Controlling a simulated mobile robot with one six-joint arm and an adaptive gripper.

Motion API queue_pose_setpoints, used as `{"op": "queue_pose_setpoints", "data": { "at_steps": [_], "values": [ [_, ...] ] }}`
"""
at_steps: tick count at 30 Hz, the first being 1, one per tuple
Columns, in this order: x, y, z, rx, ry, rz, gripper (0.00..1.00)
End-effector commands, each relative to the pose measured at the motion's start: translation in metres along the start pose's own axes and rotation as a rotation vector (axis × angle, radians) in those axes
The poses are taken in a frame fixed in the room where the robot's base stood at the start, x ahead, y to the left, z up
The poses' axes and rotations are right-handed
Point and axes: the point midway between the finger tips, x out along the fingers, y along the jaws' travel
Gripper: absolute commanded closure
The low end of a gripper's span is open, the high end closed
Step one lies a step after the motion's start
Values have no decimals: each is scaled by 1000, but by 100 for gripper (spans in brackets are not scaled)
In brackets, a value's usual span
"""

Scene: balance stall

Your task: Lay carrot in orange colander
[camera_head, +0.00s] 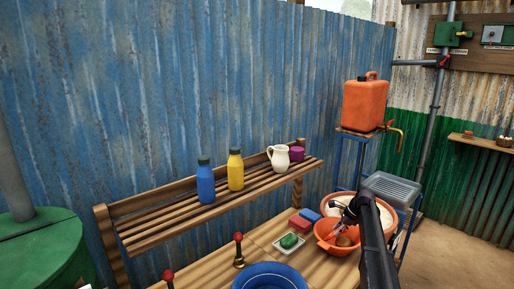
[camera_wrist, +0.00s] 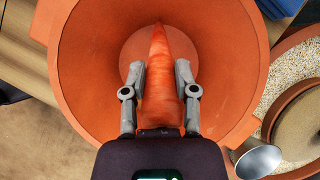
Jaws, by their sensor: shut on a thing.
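The orange colander (camera_head: 325,228) stands on the wooden table at the lower right of the head view. It fills much of the wrist view, where its rim (camera_wrist: 245,110) curves around my gripper. My gripper (camera_wrist: 160,75) is shut on the carrot (camera_wrist: 162,85), with a finger on each side of it. The carrot points away from the gripper, over the colander's bowl. I cannot tell whether it touches the bottom. In the head view my gripper (camera_head: 345,222) is over the colander and the carrot is hard to make out.
A wide bowl of pale grains (camera_head: 384,205) with a spoon (camera_wrist: 257,161) is right beside the colander. A white dish with a green thing (camera_head: 289,241), red and blue blocks (camera_head: 304,219) and a blue bowl (camera_head: 270,277) are to the left. Bottles stand on the slatted shelf (camera_head: 215,208).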

Motion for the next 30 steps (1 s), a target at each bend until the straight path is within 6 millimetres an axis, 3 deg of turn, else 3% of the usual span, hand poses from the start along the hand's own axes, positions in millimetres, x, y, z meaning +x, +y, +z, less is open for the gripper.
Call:
{"op": "queue_pose_setpoints", "data": {
  "at_steps": [4,5,8,9,30],
  "values": [
    [0,0,0,0,0,0,100],
    [0,0,0,0,0,0,56],
    [0,0,0,0,0,0,26],
    [0,0,0,0,0,0,22],
    [-10,-1,5,0,0,0,22]
  ]
}}
